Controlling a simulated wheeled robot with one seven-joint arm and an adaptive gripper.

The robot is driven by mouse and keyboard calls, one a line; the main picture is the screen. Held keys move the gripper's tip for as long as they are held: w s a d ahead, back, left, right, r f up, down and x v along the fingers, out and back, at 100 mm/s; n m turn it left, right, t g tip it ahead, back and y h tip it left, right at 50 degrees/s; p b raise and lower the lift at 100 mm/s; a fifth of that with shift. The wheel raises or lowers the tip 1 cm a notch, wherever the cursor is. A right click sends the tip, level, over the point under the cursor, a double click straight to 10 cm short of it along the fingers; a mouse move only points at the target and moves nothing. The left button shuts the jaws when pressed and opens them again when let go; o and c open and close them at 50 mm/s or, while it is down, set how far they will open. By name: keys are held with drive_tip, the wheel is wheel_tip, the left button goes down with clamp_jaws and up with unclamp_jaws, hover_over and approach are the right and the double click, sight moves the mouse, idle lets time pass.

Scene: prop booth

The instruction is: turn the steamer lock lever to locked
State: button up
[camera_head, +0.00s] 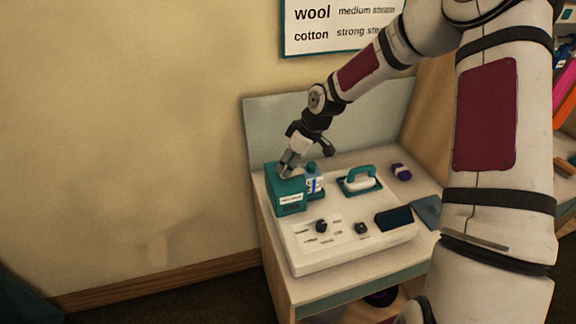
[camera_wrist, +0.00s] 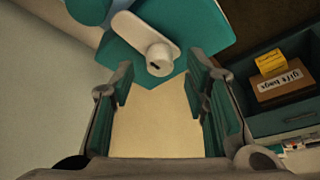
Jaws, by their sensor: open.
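The steamer is a white unit (camera_head: 300,262) with a teal block (camera_head: 287,195) at its back left. In the wrist view the teal body (camera_wrist: 190,25) fills the top. A white rounded bar with a short round post, which looks like the lock lever (camera_wrist: 135,30), lies on it. My gripper (camera_head: 290,168) is at the top of the teal block in the head view and covers the lever there. In the wrist view my gripper (camera_wrist: 160,75) is open, its two fingers apart. The post is just beyond and between the fingertips; I cannot tell whether they touch it.
A dark knob (camera_head: 321,226) sits on the panel. A box labelled gift tags (camera_wrist: 285,88) is at right.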

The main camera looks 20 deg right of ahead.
drive_tip(key=v, duration=1)
drive_tip(key=shift+s+r, duration=0.1)
drive_tip(key=shift+r, duration=0.05)
drive_tip(key=s+a+r+m+h, duration=0.1)
drive_tip(key=s+r+m, duration=0.2)
drive_tip(key=s, duration=0.6)
drive_tip(key=s+a+r+m+t+h+b, duration=0.1)
drive_tip(key=s+r+m, duration=0.2)
drive_tip(key=s+r, duration=0.5)
drive_tip(key=s+a+r+m+t+h, duration=0.1)
drive_tip(key=s+r, duration=0.4)
drive_tip(key=s, duration=0.6)
drive_tip(key=shift+s+a+r+m, duration=0.2)
drive_tip(key=shift+a+r+m, duration=0.25)
drive_tip(key=shift+m, duration=0.65)
drive_tip(key=shift+d, duration=0.1)
